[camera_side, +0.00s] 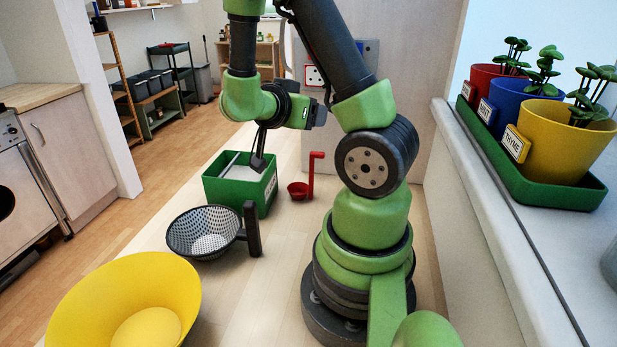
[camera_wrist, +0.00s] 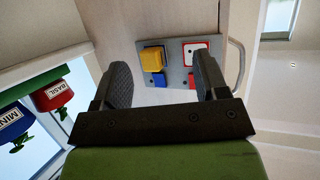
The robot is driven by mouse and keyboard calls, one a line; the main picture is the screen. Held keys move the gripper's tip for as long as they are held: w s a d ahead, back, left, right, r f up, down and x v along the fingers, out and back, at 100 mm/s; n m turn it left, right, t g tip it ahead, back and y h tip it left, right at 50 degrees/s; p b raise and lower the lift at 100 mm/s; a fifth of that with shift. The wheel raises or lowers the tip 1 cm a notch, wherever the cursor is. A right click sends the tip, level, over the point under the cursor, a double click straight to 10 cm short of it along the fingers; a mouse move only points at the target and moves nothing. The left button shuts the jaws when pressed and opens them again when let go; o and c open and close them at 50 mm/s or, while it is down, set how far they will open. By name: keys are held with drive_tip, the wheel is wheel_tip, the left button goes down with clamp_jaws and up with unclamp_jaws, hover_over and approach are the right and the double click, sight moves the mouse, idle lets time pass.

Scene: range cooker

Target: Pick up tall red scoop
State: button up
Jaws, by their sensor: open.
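The tall red scoop (camera_side: 311,178) stands on the pale counter in the side view, with its bowl low on the left and its handle upright, bent over at the top. It is to the right of the green bin (camera_side: 240,183) and left of my arm's base. The scoop is not visible in the wrist view.
A black mesh strainer (camera_side: 205,232) with an upright handle and a yellow bowl (camera_side: 128,305) stand in front. Potted herbs sit in a green tray (camera_side: 520,165) on the right ledge. A wall panel (camera_wrist: 180,62) with coloured blocks shows beyond the fingers.

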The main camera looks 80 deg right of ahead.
approach(314, 159)
drive_tip(key=x, duration=1.2)
drive_tip(key=c, duration=1)
drive_tip(key=shift+o, duration=0.2)
wheel_tip(314, 159, up, 10)
